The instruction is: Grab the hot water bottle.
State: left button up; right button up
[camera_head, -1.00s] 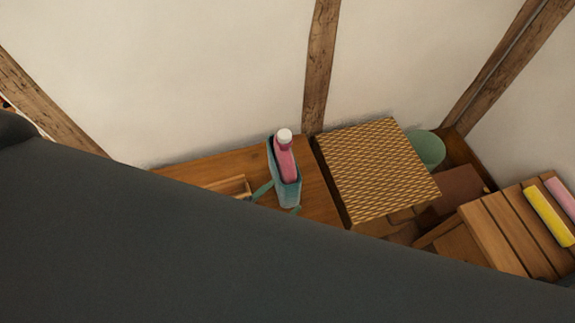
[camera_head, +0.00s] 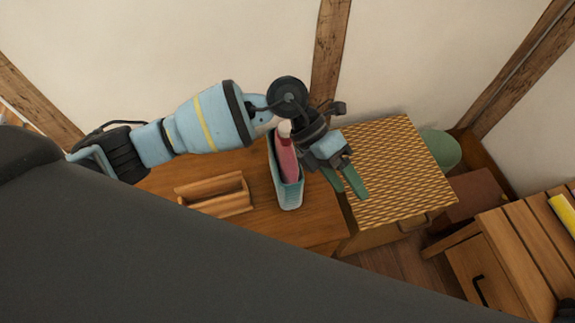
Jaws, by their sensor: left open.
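The pink hot water bottle (camera_head: 286,162) with a white cap stands upright in a narrow teal holder (camera_head: 290,197) on a brown wooden surface. My left arm crosses in front of the wall from the left, and its wrist hides part of the bottle's top right side. My left gripper (camera_head: 351,188) is open and empty, with its two green fingers to the right of the bottle, over the edge of the woven-topped box. The bottle is not between the fingers. I do not see my right gripper clearly.
A woven-topped box (camera_head: 402,165) with a handle stands right of the holder. A small wooden tray (camera_head: 215,197) lies to its left. A green round bin (camera_head: 441,149) is behind. A slatted wooden unit (camera_head: 515,250) with a yellow roll is at right. The wall is close behind.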

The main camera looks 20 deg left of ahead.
pick_arm(q)
jog(key=w+a+t+y, duration=0.1)
jog(key=w+a+y, duration=0.2)
jog(key=w+a, duration=0.1)
jog(key=w+a+r+t+y+b, duration=0.1)
jog(key=w+a+y, duration=0.2)
jog(key=a, duration=0.3)
jog(key=w+a+r+t+y, duration=0.1)
jog(key=w+a+t+y, duration=0.1)
jog(key=w+a, duration=0.3)
jog(key=shift+a+y+b, duration=0.25)
jog(key=shift+y+b, duration=0.15)
jog(key=shift+y, duration=0.2)
jog(key=shift+w+a+r, duration=0.2)
jog(key=shift+a+r, duration=0.1)
jog(key=shift+a, duration=0.05)
jog(key=shift+f, duration=1.6)
notch_tip(320, 180, down, 4)
jog(key=shift+s+r, duration=0.1)
jog(key=shift+r, duration=0.15)
jog(key=shift+f, duration=0.55)
jog(key=shift+c, duration=0.4)
grip_shut()
